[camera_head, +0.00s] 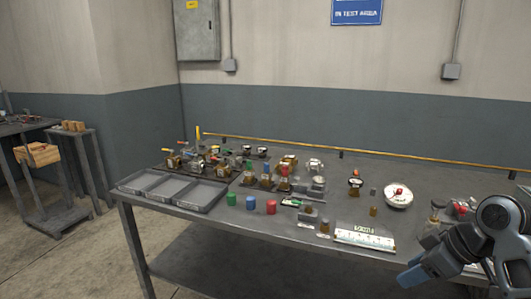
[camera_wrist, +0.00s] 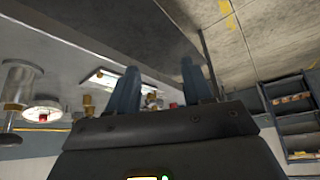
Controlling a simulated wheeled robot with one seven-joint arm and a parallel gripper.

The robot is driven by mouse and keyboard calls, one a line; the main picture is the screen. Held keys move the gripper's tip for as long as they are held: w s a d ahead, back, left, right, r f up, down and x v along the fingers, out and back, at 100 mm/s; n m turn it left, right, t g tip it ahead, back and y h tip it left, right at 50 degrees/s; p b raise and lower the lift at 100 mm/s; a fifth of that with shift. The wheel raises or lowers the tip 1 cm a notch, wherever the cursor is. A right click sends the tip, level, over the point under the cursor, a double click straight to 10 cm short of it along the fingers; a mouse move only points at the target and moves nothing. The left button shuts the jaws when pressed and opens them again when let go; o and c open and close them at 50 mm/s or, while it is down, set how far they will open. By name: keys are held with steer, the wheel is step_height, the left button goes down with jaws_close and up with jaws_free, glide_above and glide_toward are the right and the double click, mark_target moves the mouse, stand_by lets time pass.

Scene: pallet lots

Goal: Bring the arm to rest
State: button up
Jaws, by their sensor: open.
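My arm (camera_head: 497,222) is folded at the lower right of the head view, by the table's right front corner. My gripper (camera_wrist: 162,84) shows in the wrist view with its two blue fingers apart and nothing between them. The wrist view is tilted, so the table and the room appear slanted behind the fingers. The workbench (camera_head: 190,222) stands in front of me, and my arm hides part of its right end.
A grey divided tray (camera_head: 172,190) lies at the bench's left. Green, blue and red cylinders (camera_head: 251,203) stand near the front edge. A white round dish (camera_head: 398,196) and a glass vessel (camera_head: 435,215) are near my arm. A side table (camera_head: 78,130) stands at far left.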

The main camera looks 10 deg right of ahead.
steer(key=a+f+m+t, duration=0.2)
steer(key=a+f, duration=0.1)
steer(key=a, duration=0.4)
steer(key=a+f+m+t, duration=0.1)
steer(key=a+f+t, duration=0.1)
steer(key=a+f, duration=0.35)
steer(key=s+a+f+m+t, duration=0.2)
steer(key=s+a+m, duration=0.1)
steer(key=s+a, duration=0.5)
steer(key=s+a+m+h, duration=0.2)
steer(key=s, duration=0.7)
steer(key=s+d+r+n+t, duration=0.1)
steer(key=s+r, duration=0.4)
steer(key=s, duration=0.4)
steer(key=s+d+r+n+t, duration=0.1)
steer(key=s+d+r+t, duration=0.1)
steer(key=s+r, duration=0.4)
steer(key=s, duration=0.4)
steer(key=shift+s+r+n+t+h, duration=0.15)
steer(key=shift+r+n+t+h, duration=0.15)
steer(key=shift+h, duration=0.1)
